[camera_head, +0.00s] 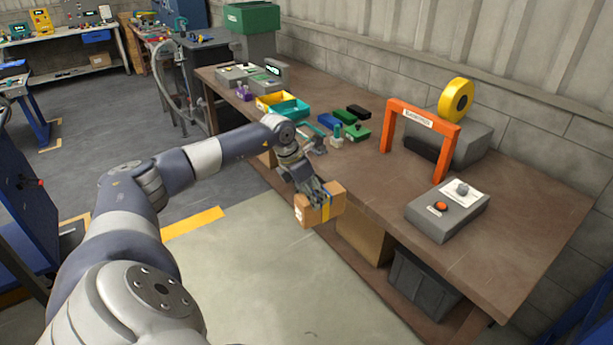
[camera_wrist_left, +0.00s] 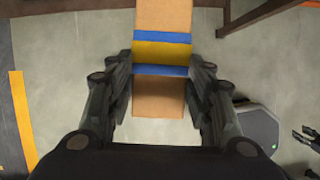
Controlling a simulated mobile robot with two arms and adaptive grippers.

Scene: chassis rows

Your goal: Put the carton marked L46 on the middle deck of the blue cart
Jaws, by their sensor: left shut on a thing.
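My left gripper (camera_head: 318,190) is shut on a brown carton (camera_head: 304,209) and holds it in the air beside the front edge of the workbench. The carton has a yellow band between blue stripes; its marking is not readable. In the left wrist view the fingers of my left gripper (camera_wrist_left: 160,92) press on both sides of the carton (camera_wrist_left: 162,15). A dark gripper (camera_wrist_left: 303,137), seemingly my right one, shows small at the right edge there; its opening is unclear. No blue cart with a middle deck is clearly recognisable.
The workbench (camera_head: 375,190) carries an orange arch (camera_head: 420,112), a grey button box (camera_head: 447,210) and several bins. A dark grey crate (camera_head: 422,285) stands beneath it. Blue structures stand at the left (camera_head: 35,195). The floor (camera_head: 260,265) before the bench is clear.

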